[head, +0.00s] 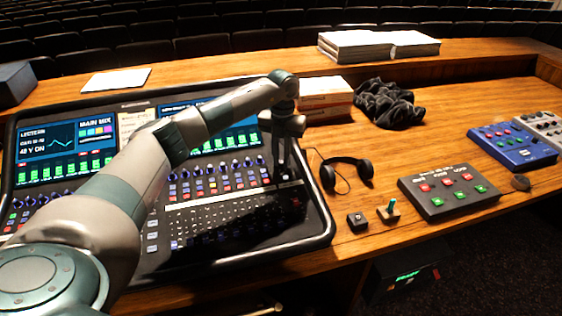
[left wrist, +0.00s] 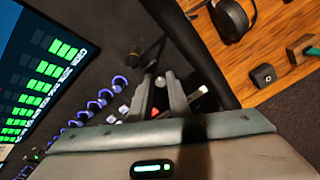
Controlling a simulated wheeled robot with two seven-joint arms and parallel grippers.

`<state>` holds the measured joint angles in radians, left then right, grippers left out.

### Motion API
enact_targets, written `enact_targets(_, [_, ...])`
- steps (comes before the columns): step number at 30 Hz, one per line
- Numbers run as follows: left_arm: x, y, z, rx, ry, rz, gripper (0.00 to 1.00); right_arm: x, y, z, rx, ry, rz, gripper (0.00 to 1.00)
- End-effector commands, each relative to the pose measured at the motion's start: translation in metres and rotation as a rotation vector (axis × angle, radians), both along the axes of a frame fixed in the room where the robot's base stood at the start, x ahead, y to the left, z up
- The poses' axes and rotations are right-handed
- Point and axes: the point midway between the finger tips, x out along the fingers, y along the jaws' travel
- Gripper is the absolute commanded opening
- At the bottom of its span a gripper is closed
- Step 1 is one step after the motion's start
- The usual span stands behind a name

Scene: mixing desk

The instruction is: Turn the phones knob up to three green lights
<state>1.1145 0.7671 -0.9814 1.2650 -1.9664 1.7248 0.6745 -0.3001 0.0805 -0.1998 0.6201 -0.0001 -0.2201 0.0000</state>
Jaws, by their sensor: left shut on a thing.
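The black mixing desk (head: 322,222) fills the left and middle of the table, with screens, knobs and rows of buttons. My left gripper (head: 285,172) points down at the right end of its panel. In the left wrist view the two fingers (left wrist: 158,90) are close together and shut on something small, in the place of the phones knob. The knob itself is hidden by the fingers, and I cannot read its label or count lights for it. A small red-orange light or button shows between the fingers. My right gripper is not in view.
Black headphones (head: 347,174) lie just right of the desk, with a small black box (head: 357,221) and a green-topped switch (head: 388,210) nearer. A grey button box (head: 449,190) and blue pedal (head: 513,146) stand further right. A dark cloth (head: 388,103) lies behind.

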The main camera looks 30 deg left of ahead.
Motion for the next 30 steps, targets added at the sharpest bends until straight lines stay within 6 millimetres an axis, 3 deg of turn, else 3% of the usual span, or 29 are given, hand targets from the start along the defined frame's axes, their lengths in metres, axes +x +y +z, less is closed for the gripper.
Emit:
enact_targets(18, [0.0011,0.0001,0.0019,0.004,0.001,-0.065,0.0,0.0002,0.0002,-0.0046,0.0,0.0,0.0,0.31])
enact_targets(19, [0.0011,0.0001,0.0019,0.004,0.001,-0.065,0.19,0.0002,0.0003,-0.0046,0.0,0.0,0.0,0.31])
enact_targets(21, [0.001,0.0001,0.0019,0.004,0.001,-0.065,0.35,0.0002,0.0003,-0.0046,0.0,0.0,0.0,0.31])
enact_targets(30, [0.0005,-0.0001,0.001,0.005,0.003,-0.065,0.35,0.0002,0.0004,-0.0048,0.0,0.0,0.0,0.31])
